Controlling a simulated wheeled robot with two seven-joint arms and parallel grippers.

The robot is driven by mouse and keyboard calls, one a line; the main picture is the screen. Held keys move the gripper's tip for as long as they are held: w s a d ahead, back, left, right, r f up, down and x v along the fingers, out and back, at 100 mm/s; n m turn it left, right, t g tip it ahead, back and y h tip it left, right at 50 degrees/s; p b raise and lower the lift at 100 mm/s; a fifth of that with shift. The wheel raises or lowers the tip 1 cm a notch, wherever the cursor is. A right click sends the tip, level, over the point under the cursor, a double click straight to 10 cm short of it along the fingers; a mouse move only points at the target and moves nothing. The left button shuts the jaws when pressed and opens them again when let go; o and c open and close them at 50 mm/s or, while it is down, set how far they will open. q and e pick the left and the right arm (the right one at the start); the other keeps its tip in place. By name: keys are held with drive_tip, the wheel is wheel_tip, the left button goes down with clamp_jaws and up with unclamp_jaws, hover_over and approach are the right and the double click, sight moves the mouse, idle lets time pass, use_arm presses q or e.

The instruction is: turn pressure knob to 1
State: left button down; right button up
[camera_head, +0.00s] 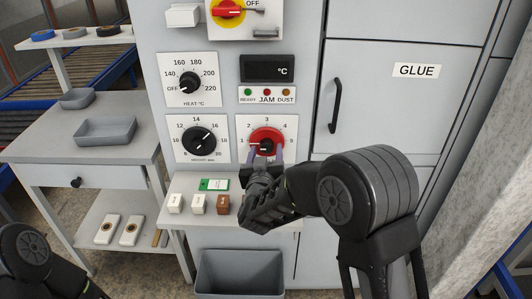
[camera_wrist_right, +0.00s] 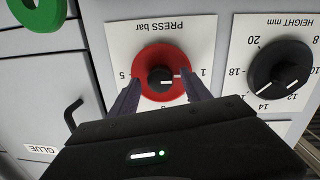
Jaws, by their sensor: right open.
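The pressure knob (camera_head: 266,136) is a red disc with a black centre on a white plate, with a scale from 1 at left to 5 at right in the head view. In the upside-down right wrist view, the knob (camera_wrist_right: 163,61) shows a white mark on its centre pointing right, toward the 1. My right gripper (camera_head: 266,152) is open, its two fingers on either side of the knob's lower part. The wrist view also shows the gripper (camera_wrist_right: 163,85) straddling it; I cannot tell whether the fingers touch. My left gripper is out of view.
The height knob (camera_head: 198,140) sits left of the pressure knob, with the heat knob (camera_head: 188,83) above it. A small shelf (camera_head: 180,185) below holds several small blocks. A grey bin (camera_head: 240,272) stands underneath. The GLUE cabinet door (camera_head: 410,110) has a black handle (camera_head: 335,105).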

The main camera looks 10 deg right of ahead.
drive_tip(key=v, duration=0.7)
drive_tip(key=shift+s+a+b, duration=0.15)
drive_tip(key=shift+s+b, duration=0.15)
drive_tip(key=shift+s, duration=0.1)
